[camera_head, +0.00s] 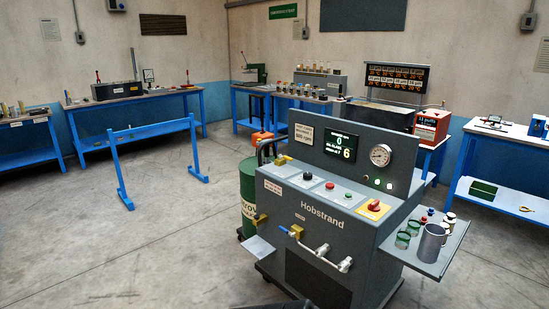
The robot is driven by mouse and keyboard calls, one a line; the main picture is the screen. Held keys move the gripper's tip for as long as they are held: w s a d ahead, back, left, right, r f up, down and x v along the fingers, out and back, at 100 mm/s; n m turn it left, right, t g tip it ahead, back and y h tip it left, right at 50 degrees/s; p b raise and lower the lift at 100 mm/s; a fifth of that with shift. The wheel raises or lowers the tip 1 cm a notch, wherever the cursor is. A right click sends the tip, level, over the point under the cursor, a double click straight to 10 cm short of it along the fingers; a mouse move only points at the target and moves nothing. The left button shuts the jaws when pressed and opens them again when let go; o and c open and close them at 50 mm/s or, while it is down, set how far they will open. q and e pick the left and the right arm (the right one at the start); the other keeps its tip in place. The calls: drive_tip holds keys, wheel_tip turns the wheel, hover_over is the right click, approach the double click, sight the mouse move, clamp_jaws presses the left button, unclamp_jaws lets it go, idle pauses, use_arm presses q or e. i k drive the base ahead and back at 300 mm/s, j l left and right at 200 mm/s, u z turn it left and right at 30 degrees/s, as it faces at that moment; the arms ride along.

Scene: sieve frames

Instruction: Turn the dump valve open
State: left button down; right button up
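A grey machine cabinet marked Hobstrand (322,222) stands in front of me. A pipe with a blue-handled lever valve (289,232) runs along its front, sloping down right to a pale spout (344,265). A brass valve (260,221) sits on the cabinet's front left edge, above a small grey shelf (259,249). No label shows which of these is the dump valve, and I cannot tell whether either is open. Neither gripper can be made out; only a dark, unclear shape shows at the bottom edge.
A side shelf (432,262) on the cabinet's right holds a metal jug (431,246), glass jars and small bottles. A green drum (248,190) stands behind left. The panel has a red-yellow switch (374,207) and a gauge (380,155).

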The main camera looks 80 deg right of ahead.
sight(280, 156)
drive_tip(key=l+z, duration=0.15)
drive_tip(key=z, duration=2.15)
drive_tip(key=i+z, duration=0.4)
drive_tip(key=z, duration=0.2)
